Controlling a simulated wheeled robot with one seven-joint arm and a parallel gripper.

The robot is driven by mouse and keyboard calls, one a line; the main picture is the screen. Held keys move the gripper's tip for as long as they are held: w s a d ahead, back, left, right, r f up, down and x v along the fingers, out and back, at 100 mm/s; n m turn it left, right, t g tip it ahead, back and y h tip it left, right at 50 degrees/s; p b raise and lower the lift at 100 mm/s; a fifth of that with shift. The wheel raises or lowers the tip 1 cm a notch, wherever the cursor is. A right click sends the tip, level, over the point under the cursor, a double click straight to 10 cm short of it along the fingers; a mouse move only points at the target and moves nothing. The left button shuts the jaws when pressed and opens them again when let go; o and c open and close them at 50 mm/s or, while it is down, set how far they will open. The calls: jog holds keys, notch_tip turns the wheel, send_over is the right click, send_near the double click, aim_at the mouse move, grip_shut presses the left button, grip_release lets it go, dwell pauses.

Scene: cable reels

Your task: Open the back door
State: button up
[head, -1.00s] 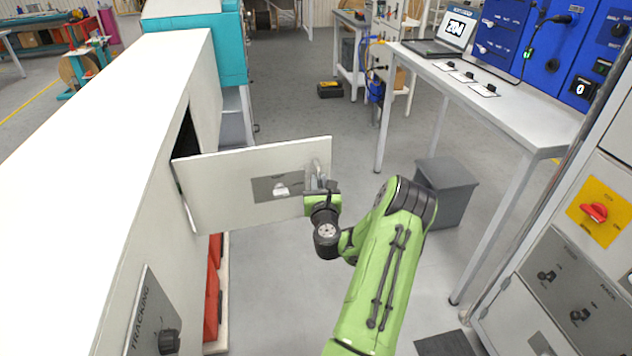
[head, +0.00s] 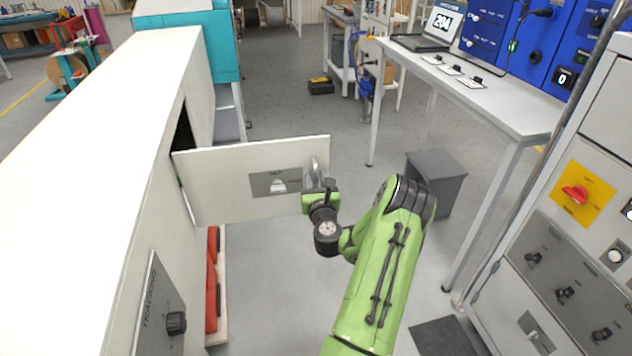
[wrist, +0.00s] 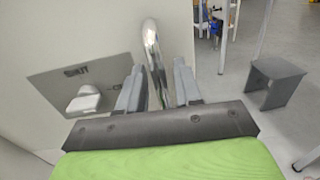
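The back door (head: 235,180) is a white panel on the side of the long white cabinet (head: 70,190). It stands swung out from the cabinet, with a dark opening (head: 183,132) behind its hinge edge. A grey plate with a light latch knob (head: 278,185) is on its face. A curved metal handle (head: 314,168) is near its free edge; the handle also shows in the wrist view (wrist: 153,50). My gripper (head: 318,188) is at the handle, its two fingers on either side of the bar and closed on it. The cabinet's inside is mostly hidden.
A white workbench (head: 480,95) with a laptop and blue panels stands at right. A control cabinet with a yellow switch plate (head: 574,194) is at near right. Red items (head: 212,280) lie low beside the white cabinet. Grey floor between is clear.

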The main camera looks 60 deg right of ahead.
jog(key=shift+s+a+f+b, duration=0.15)
jog(key=shift+b, duration=0.2)
jog(key=b+v, duration=0.7)
jog(key=shift+b, duration=0.3)
